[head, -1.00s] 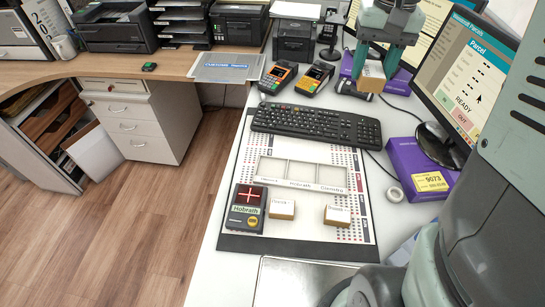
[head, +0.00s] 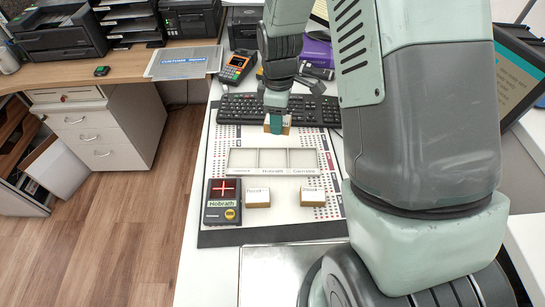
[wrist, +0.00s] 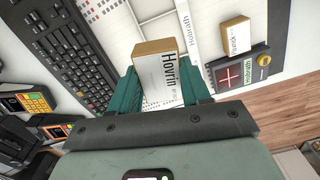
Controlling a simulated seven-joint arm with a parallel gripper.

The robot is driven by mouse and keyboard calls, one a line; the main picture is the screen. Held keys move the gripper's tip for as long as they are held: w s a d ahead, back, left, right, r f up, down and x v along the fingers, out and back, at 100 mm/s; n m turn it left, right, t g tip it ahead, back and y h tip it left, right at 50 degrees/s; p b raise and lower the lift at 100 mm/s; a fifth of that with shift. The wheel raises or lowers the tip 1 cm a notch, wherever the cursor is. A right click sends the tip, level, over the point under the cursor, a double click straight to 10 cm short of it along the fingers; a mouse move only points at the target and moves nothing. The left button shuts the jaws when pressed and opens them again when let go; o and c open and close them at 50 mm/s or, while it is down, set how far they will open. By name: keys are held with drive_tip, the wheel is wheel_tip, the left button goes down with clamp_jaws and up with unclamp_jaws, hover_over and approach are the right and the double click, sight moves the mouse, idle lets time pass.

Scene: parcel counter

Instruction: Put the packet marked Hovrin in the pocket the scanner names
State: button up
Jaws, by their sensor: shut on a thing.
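The packet marked Hovrin (wrist: 160,80) is a small brown box with a white label. My gripper (head: 277,122) is shut on it, its green fingers on either side in the wrist view. In the head view it hangs near the keyboard's front edge, behind the pocket tray. The pocket tray (head: 272,173) has three pockets, which look empty.
Two other labelled packets, left (head: 258,199) and right (head: 312,198), stand in front of the tray. The black keyboard (head: 235,108) lies behind it. Card terminals (head: 236,68) stand at the back left. My arm hides much of the right side.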

drive_tip(key=n, duration=0.2)
hover_over(273, 159)
wheel_tip(273, 159, down, 8)
drive_tip(key=shift+f, duration=2.25)
drive_tip(key=shift+f, duration=0.15)
drive_tip(key=o, duration=1.3)
